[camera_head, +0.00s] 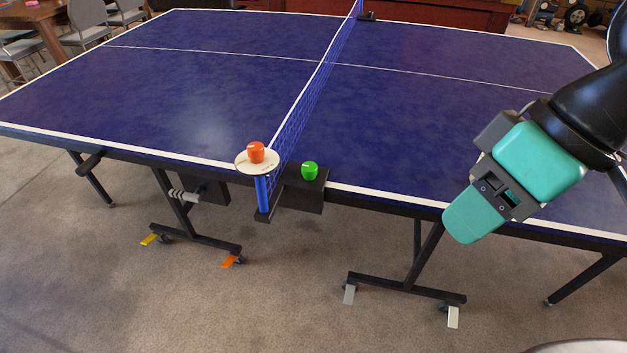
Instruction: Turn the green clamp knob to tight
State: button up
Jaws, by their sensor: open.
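The green clamp knob (310,171) sits on top of a dark clamp block (305,194) at the near edge of the table, just right of the net post. It has a small pale mark on top; I cannot read its setting from here. My gripper (474,226) is at the right, over the table's near edge, well to the right of the knob and apart from it. It is open, with nothing seen in it; its teal fingers overlap in this view, so the gap is mostly hidden.
An orange knob (256,153) stands on a white disc (243,166) atop the blue net post (262,192), left of the green knob. The net (308,103) runs back across the blue table (180,90). The tabletop between gripper and green knob is clear.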

aim_at(308, 170)
jog(key=u, duration=0.2)
jog(key=k, duration=0.2)
jog(key=z, duration=0.75)
jog(key=i, duration=0.6)
jog(key=u, duration=1.85)
